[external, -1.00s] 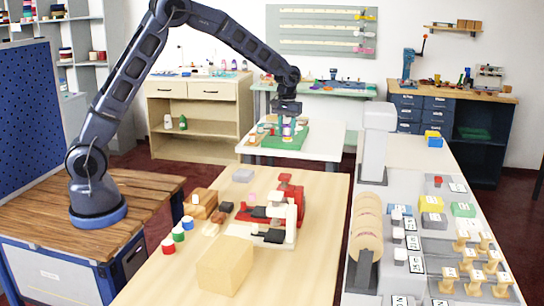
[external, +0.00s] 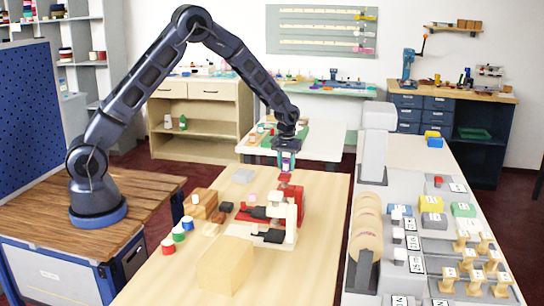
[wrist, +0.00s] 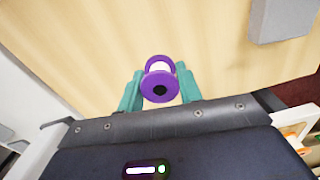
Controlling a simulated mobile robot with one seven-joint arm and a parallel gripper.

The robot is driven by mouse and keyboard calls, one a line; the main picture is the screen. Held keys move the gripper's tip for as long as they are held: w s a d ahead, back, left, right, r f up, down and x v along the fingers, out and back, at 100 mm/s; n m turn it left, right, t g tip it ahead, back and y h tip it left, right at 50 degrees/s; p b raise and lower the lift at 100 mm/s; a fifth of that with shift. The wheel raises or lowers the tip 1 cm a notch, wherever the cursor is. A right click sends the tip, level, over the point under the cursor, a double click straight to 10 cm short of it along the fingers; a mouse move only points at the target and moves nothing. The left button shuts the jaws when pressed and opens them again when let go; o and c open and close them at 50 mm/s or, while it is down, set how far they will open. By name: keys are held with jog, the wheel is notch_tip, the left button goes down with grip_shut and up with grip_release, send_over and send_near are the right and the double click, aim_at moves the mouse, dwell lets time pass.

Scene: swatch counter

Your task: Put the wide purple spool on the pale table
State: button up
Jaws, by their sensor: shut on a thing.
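The purple spool (wrist: 159,84), with wide flanges and a dark centre hole, is between the teal fingers of my gripper (wrist: 160,92) in the wrist view. In the external view my gripper (external: 287,160) hangs above the far part of the pale wood table (external: 318,195), pointing down. My gripper is shut on the spool and holds it above the table, whose bare wood (wrist: 110,40) shows beneath it in the wrist view.
A red and white machine (external: 290,205) stands on the table close in front of my gripper. Wooden blocks and small coloured spools are nearer left. A white table (external: 325,140) stands behind.

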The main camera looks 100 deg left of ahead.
jog(key=shift+f, duration=2.85)
jog(key=o, duration=1)
jog(key=shift+f, duration=0.1)
jog(key=shift+c, duration=0.2)
